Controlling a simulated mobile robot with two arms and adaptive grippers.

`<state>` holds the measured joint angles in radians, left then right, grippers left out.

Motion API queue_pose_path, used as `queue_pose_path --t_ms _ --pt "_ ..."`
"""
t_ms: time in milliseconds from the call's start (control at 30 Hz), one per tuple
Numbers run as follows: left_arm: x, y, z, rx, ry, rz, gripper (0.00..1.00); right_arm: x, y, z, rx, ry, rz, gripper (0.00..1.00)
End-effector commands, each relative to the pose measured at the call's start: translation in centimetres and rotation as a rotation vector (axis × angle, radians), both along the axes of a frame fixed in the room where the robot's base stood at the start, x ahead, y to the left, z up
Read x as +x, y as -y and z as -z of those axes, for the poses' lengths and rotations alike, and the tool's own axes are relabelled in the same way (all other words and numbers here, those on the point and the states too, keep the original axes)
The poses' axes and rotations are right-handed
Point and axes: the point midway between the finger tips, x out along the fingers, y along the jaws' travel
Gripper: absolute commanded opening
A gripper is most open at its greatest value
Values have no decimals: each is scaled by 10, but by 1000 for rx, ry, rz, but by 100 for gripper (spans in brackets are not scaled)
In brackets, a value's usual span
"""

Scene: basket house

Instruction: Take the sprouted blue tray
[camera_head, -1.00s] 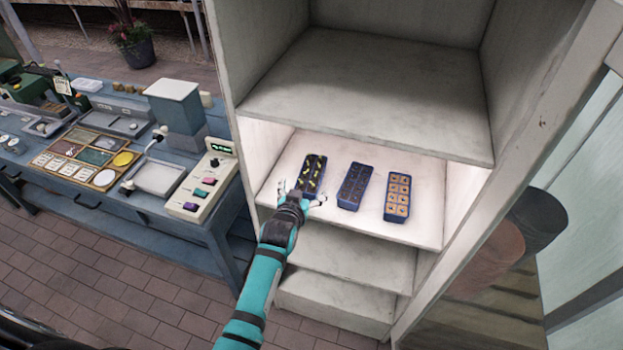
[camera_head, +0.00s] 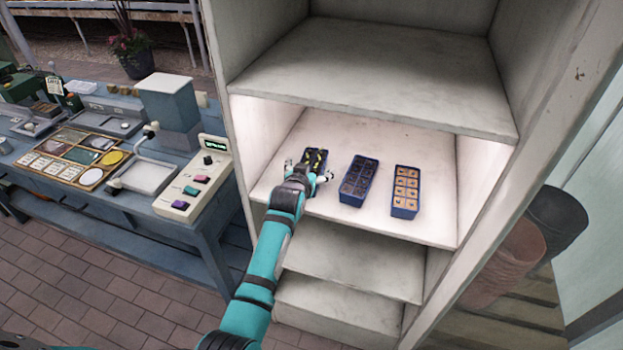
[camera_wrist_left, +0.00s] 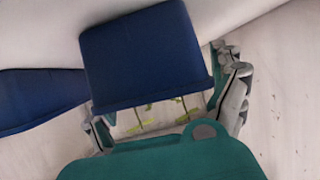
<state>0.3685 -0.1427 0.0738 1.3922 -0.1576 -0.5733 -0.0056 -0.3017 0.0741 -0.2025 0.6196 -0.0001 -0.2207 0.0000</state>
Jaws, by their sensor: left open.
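The sprouted blue tray (camera_head: 317,157) lies leftmost on the lit shelf, with yellow-green sprouts in its dark cells. My left gripper (camera_head: 309,174) is at its near end, open, with fingers on either side of the tray. The hand hides the tray's near part in the head view. In the left wrist view the blue tray (camera_wrist_left: 145,55) sits between the spread fingers of the left gripper (camera_wrist_left: 170,108), with some sprouts showing below its edge. I cannot tell whether the fingers touch it. My right gripper is not in view.
A blue tray with dark cells (camera_head: 358,182) and a blue tray with tan cells (camera_head: 405,191) lie to the right on the same shelf (camera_head: 438,222). An upper shelf (camera_head: 370,75) overhangs them. A blue workbench (camera_head: 130,215) with devices stands at left.

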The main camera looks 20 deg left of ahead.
Motion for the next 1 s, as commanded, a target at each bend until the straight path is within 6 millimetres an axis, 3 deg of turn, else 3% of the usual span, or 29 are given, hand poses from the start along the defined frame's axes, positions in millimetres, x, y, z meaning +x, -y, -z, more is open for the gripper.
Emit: queue_pose_path --t_ms 200,700,1000 --pt "0 0 -1 -1 -1 0 94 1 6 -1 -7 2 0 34" --pt "0 0 0 -1 -2 0 29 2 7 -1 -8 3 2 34" --pt "0 0 -2 0 1 0 28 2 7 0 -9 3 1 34"
